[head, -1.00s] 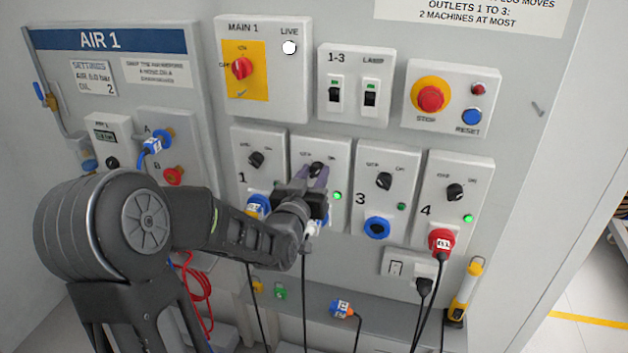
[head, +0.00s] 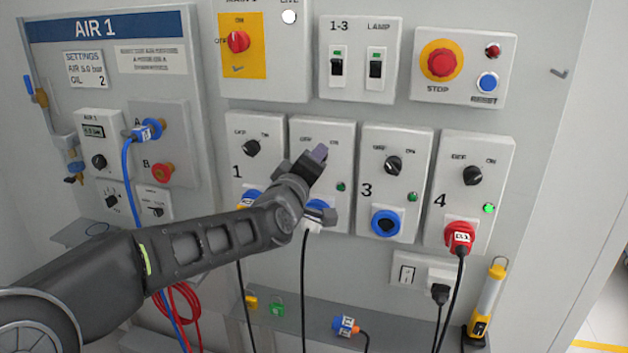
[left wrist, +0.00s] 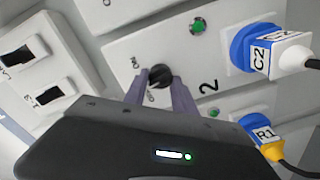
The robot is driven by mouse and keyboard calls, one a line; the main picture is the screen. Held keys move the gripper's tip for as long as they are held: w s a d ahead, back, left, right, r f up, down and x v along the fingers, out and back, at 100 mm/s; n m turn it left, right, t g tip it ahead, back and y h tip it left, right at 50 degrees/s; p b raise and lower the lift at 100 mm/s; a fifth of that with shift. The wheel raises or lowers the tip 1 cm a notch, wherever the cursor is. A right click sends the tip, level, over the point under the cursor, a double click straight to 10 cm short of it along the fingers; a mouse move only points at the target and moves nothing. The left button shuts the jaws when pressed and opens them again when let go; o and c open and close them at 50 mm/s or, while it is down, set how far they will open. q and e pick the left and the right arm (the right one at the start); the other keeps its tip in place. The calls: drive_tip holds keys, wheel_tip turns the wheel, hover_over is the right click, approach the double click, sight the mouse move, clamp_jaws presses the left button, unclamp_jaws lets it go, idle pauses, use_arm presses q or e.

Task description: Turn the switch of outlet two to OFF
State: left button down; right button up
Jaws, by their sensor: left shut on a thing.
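The outlet two panel (head: 341,140) is in the middle of the lower row. Its black rotary switch (left wrist: 160,76) shows in the left wrist view, between the two purple fingers of my left gripper (left wrist: 160,88). In the head view my left gripper (head: 319,154) covers this switch, and its fingers are tilted. It is shut on the switch. I cannot tell which mark the pointer faces. The outlet two lamp (head: 341,187) looks dark green in the head view. A white plug marked C2 (left wrist: 275,52) sits in the blue socket. My right gripper is out of view.
The switches of outlet one (head: 251,148), outlet three (head: 393,166) and outlet four (head: 472,176) stand close by in the same row. The outlet four lamp (head: 489,208) is bright green. Cables hang below the panels. A grey ledge (head: 300,310) runs underneath.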

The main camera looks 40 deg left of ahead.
use_arm(q)
drive_tip(key=shift+f+n+b, duration=0.15)
drive_tip(key=shift+n+b, duration=2.55)
drive_tip(key=shift+n, duration=0.6)
drive_tip(key=c, duration=1)
unclamp_jaws()
drive_tip(key=p+v, duration=0.1)
drive_tip(key=v, duration=0.6)
drive_tip(key=shift+s+d, duration=0.1)
drive_tip(key=shift+s, duration=0.3)
